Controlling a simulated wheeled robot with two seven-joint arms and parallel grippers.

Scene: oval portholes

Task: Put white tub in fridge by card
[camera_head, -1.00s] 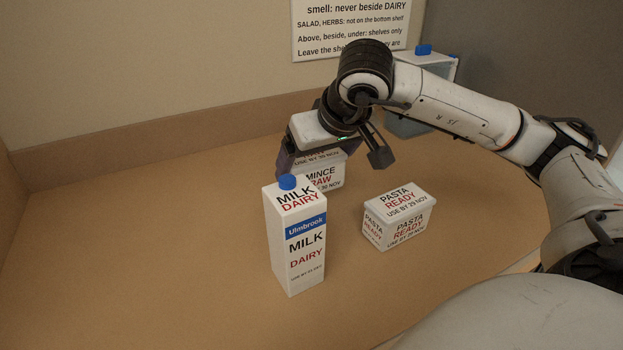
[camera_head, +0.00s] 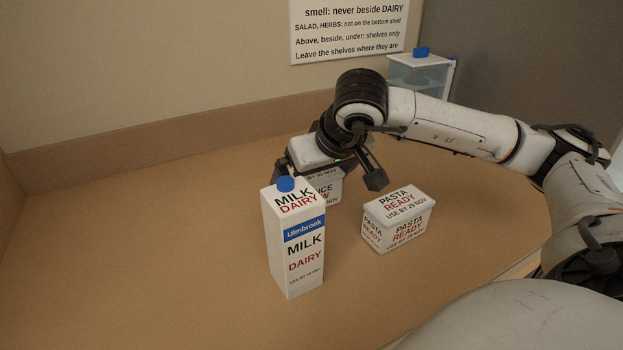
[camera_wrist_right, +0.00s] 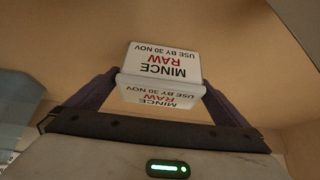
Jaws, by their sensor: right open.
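A white tub marked MINCE RAW (camera_head: 328,190) stands behind the milk carton, partly hidden by it and by my right gripper. My right gripper (camera_head: 325,176) is over this tub, open, one finger to each side. A second white tub, PASTA READY (camera_head: 398,218), stands apart to the right. The fridge (camera_head: 420,76), a small pale box with glassy front, is at the back right, partly behind my arm. The card (camera_head: 350,30) is on the wall, its top cut off.
A tall MILK DAIRY carton (camera_head: 294,240) with a blue cap stands close in front of the mince tub. A blue item (camera_head: 421,52) is on top of the fridge. The counter (camera_head: 130,240) is clear at the left.

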